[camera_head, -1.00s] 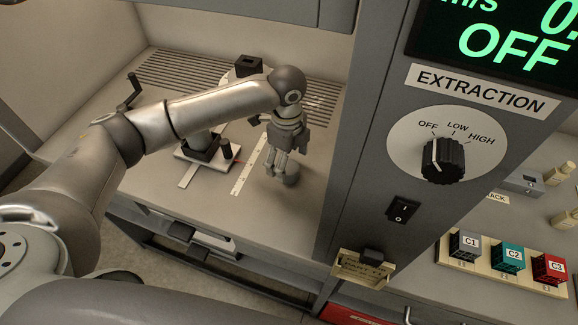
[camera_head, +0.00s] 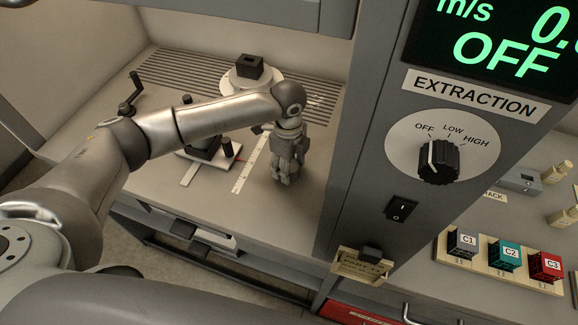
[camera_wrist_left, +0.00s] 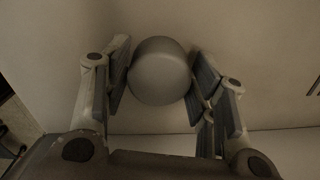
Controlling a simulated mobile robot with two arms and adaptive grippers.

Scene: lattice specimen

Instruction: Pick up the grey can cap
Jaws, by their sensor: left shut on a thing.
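The grey can cap (camera_wrist_left: 160,71) shows as a smooth, round grey shape between the finger pads in the left wrist view. My left gripper (camera_wrist_left: 160,80) is shut on it, with a pad at each side. In the head view, my left gripper (camera_head: 284,179) points down at the right part of the bench, near the grey side panel. There its fingers hide most of the cap, and I cannot tell whether the cap touches the bench. My right gripper is not in view.
A ruler strip (camera_head: 250,164) and a white-based fixture with a black block (camera_head: 207,150) lie left of the gripper. A round white stand (camera_head: 249,76) is behind the arm. The grey panel with the extraction knob (camera_head: 438,160) bounds the right. The bench front is clear.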

